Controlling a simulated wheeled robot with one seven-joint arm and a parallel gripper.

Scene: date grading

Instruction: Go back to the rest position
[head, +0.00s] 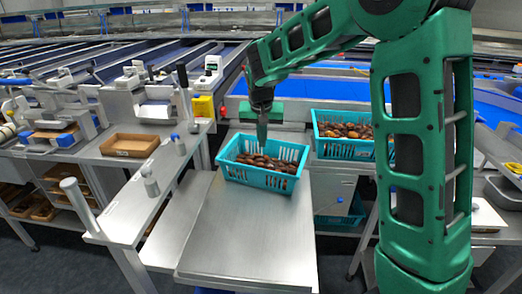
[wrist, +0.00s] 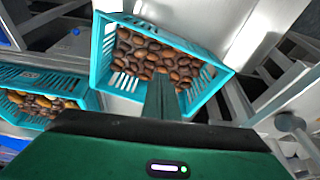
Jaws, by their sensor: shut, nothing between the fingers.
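My gripper (head: 262,140) is shut and empty, pointing down over the near teal basket of dates. In the wrist view its closed fingers (wrist: 163,95) show in front of that basket's near wall. The teal basket (head: 258,177) stands on a steel table and holds many brown dates (head: 262,162). It also shows in the wrist view (wrist: 122,92). I cannot tell whether the fingertips touch the basket's far rim or the dates. My green arm rises at the right of the head view and reaches left.
A second teal basket of dates (head: 345,151) stands to the right, partly behind my arm. A brown tray (head: 130,145) lies on the left bench. The steel table (head: 230,240) is bare in front of the near basket. Conveyors with blue belts run behind.

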